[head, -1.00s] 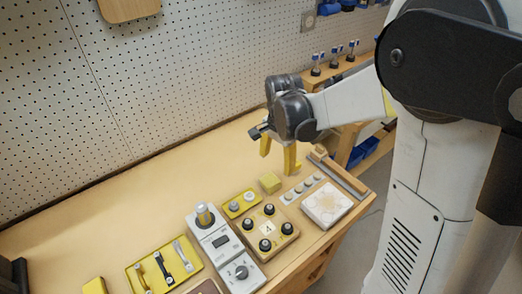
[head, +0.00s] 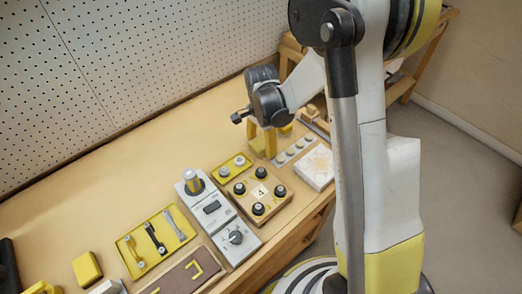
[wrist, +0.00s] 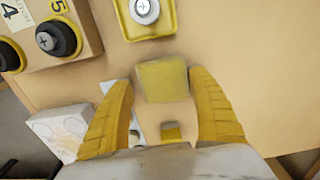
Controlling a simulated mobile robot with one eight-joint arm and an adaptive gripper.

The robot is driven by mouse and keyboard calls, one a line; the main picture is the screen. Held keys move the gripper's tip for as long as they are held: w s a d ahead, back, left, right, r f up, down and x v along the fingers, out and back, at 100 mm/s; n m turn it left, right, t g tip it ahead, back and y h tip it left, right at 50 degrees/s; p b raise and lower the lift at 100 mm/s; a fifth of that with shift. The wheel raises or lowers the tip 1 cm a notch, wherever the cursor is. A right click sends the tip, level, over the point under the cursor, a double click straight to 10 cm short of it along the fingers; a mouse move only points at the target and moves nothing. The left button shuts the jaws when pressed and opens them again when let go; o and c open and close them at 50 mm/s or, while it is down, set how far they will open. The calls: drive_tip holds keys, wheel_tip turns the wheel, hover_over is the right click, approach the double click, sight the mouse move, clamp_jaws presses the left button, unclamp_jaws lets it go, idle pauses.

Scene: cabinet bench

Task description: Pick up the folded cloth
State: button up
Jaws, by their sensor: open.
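A small square yellow piece, which I take to be the folded cloth, lies on the bench and shows in the wrist view (wrist: 163,80). In the head view it is largely hidden by my gripper (head: 262,142). My gripper is open, pointing down over it. In the wrist view its two yellow fingers (wrist: 160,85) stand to the left and right of the cloth, with a gap on each side. I cannot tell the exact height of the fingertips above the bench.
A yellow plate with knobs (head: 232,166) and a wooden knob box (head: 258,192) are close by. A white patterned pad (head: 316,167) lies near the bench's right edge. A grey switch unit (head: 222,220) and a yellow tray of handles (head: 155,243) are left. The back of the bench is clear.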

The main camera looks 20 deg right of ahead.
sight(261, 145)
drive_tip(key=shift+f, duration=0.5)
drive_tip(key=shift+r, duration=0.1)
drive_tip(key=c, duration=0.8)
drive_tip(key=shift+c, duration=0.2)
wheel_tip(261, 145, up, 5)
drive_tip(key=p, duration=0.2)
drive_tip(key=shift+s+p, duration=0.15)
drive_tip(key=shift+p, duration=0.2)
drive_tip(key=s+d+r+p, duration=0.3)
drive_tip(key=s+r, duration=0.3)
drive_tip(key=s, duration=0.5)
drive_tip(key=shift+d, duration=0.15)
